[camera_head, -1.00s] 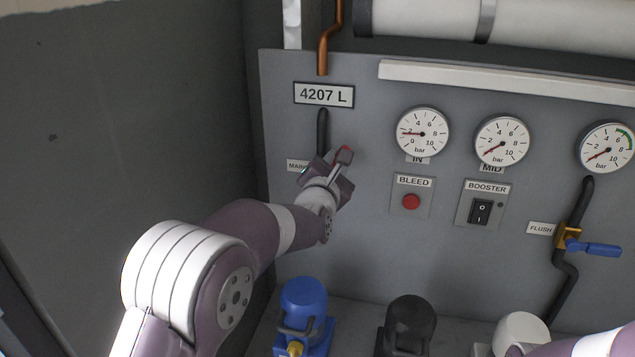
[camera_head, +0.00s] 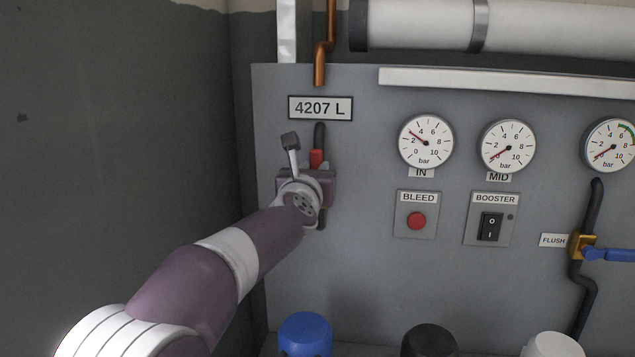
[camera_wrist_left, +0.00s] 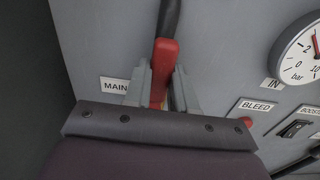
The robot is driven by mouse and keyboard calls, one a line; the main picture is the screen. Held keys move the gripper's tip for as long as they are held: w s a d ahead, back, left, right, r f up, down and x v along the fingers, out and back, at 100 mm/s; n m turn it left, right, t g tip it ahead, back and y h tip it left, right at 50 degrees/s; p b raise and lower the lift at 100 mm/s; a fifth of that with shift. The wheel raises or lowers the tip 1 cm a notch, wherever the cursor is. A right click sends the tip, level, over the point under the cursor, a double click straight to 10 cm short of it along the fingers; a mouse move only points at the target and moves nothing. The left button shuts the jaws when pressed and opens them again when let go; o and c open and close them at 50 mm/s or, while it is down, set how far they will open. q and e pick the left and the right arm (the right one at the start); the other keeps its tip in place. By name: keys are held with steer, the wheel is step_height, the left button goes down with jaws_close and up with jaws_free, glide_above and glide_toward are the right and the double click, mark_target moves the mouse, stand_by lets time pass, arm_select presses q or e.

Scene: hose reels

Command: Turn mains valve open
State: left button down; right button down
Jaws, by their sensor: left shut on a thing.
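The mains valve's red lever (camera_head: 316,158) stands upright, in line with the dark pipe (camera_head: 320,134) below the 4207 L sign. It also shows in the left wrist view (camera_wrist_left: 164,62), in front of the pipe and beside the MAIN label (camera_wrist_left: 115,86). My left gripper (camera_wrist_left: 162,88) is shut on the red lever, one finger on each side. In the head view my left gripper (camera_head: 308,178) covers the valve body and most of the lever's lower part. My right gripper is not in view.
To the right on the grey panel are the IN gauge (camera_head: 426,141), BLEED button (camera_head: 416,220), BOOSTER switch (camera_head: 491,226) and blue FLUSH lever (camera_head: 610,254). A blue cap (camera_head: 305,334) stands below. A dark wall (camera_head: 120,150) borders the panel's left.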

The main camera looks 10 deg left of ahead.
arm_select(q)
steer(key=shift+r, duration=0.25)
steer(key=c, duration=0.9)
jaws_free()
steer(key=shift+f, duration=0.1)
steer(key=shift+s+f, duration=0.1)
steer(key=shift+s, duration=0.05)
steer(key=s+b, duration=0.1)
steer(key=s, duration=0.7)
steer(key=s+b, duration=0.1)
steer(key=s, duration=0.3)
steer(key=shift+s+a+b, duration=0.25)
steer(key=shift+a+b, duration=0.05)
steer(key=shift+b, duration=0.05)
